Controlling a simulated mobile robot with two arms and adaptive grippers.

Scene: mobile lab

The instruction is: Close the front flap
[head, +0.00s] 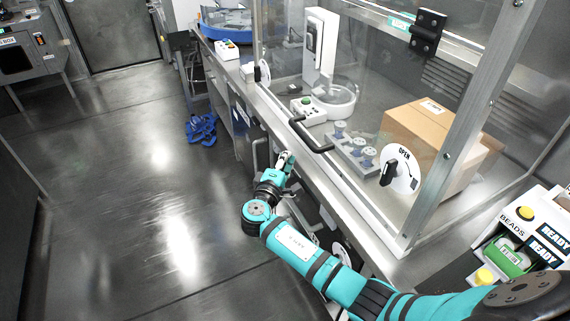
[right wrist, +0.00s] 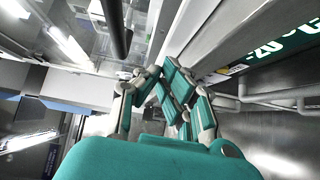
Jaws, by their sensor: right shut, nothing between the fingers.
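The clear front flap (head: 330,85) belongs to the metal-framed enclosure on the bench. Its dark bar handle (head: 311,135) is low at the front edge. I cannot tell how far the flap stands open. My right gripper (head: 287,157) is shut and empty, below and slightly left of the handle, beside the bench front and apart from the handle. In the right wrist view my fingers (right wrist: 158,76) are together, and a dark bar, seemingly the handle (right wrist: 115,28), is at the top. My left gripper is not in view.
Inside the enclosure are a cardboard box (head: 425,130), a rack with several round-topped items (head: 352,150) and a white device (head: 320,45). A dial marked OPEN (head: 402,170) is on the front right. Blue objects (head: 201,129) lie on the floor, which is otherwise largely clear at left.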

